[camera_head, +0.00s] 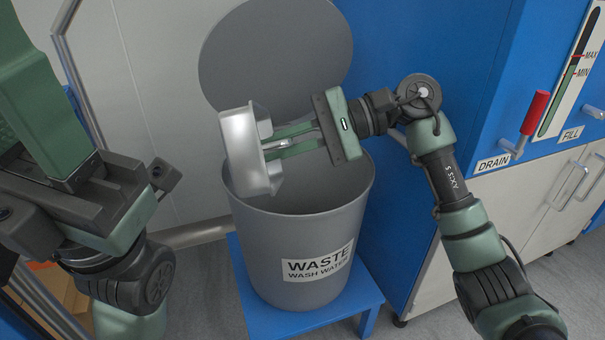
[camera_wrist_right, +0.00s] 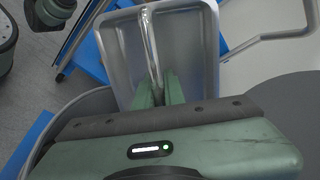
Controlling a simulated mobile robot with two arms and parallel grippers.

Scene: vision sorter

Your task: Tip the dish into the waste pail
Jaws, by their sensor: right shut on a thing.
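The dish (camera_head: 240,150) is a shiny metal rectangular pan. It is turned up on its side over the mouth of the waste pail (camera_head: 300,235). My right gripper (camera_head: 277,145) is shut on the dish at its right side. In the right wrist view the dish (camera_wrist_right: 192,50) lies beyond the green fingers (camera_wrist_right: 158,92), with a bright bar running to them; no contents can be made out. The grey pail is labelled "WASTE WASH WATER"; its bottom inside is hidden. My left arm is at the left; its fingertips cannot be made out.
The pail stands on a blue stool (camera_head: 340,318). A round grey lid (camera_head: 275,50) stands up behind it. A blue cabinet (camera_head: 470,60) with a red drain lever (camera_head: 534,112) and a level gauge is at the right. A metal rail frame (camera_head: 75,80) is at the left.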

